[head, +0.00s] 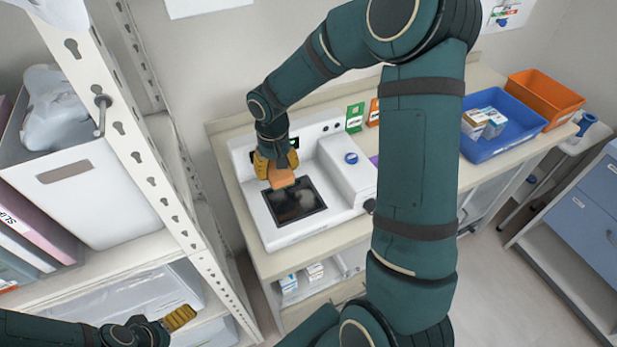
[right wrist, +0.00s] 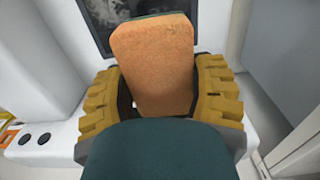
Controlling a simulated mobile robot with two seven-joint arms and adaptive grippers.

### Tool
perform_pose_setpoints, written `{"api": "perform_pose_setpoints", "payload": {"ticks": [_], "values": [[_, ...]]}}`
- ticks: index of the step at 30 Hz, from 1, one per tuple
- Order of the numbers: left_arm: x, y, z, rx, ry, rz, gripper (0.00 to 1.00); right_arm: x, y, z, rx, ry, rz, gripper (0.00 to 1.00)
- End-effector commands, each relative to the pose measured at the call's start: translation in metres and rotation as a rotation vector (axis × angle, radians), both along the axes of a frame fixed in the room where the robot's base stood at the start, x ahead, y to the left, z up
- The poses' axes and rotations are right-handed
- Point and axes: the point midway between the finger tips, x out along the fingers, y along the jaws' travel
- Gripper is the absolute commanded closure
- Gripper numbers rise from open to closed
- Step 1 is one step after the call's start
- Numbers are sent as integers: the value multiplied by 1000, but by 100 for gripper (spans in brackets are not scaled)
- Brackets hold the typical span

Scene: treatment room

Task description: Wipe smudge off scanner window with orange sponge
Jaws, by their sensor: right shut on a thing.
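My right gripper (head: 277,162) is shut on the orange sponge (head: 281,178), just above the back edge of the scanner window. In the right wrist view the sponge (right wrist: 152,62) stands between the two yellow fingers (right wrist: 160,95). The scanner window (head: 296,202) is a dark pane in the white scanner (head: 262,216). A grey smudge (head: 304,197) shows on the pane. The window also shows in the right wrist view (right wrist: 100,28), partly hidden by the sponge. I cannot tell whether the sponge touches the pane. My left gripper (head: 180,318) is at the lower left, away from the scanner; its jaws are unclear.
A white shelf rack (head: 150,170) with a white bin (head: 85,190) stands left of the counter. A blue tray (head: 490,147) with boxes and an orange bin (head: 543,98) are on the right. Green and orange cards (head: 355,117) stand behind the scanner.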

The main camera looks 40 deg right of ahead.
Motion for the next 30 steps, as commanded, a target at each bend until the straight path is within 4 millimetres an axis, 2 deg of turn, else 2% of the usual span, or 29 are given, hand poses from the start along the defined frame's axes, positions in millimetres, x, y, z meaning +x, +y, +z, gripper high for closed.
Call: {"api": "perform_pose_setpoints", "payload": {"ticks": [3, 11, 30], "values": [[1, 0, 11, -1, -4, 2, 0, 1, -1, 14, 0, 0, -1, 81], [1, 1, 26, -4, -4, 2, 0, 3, -1, 33, 0, 0, 1, 81], [0, 1, 26, -4, -2, 1, 0, 3, -1, 33, 0, 1, 7, 81]]}}
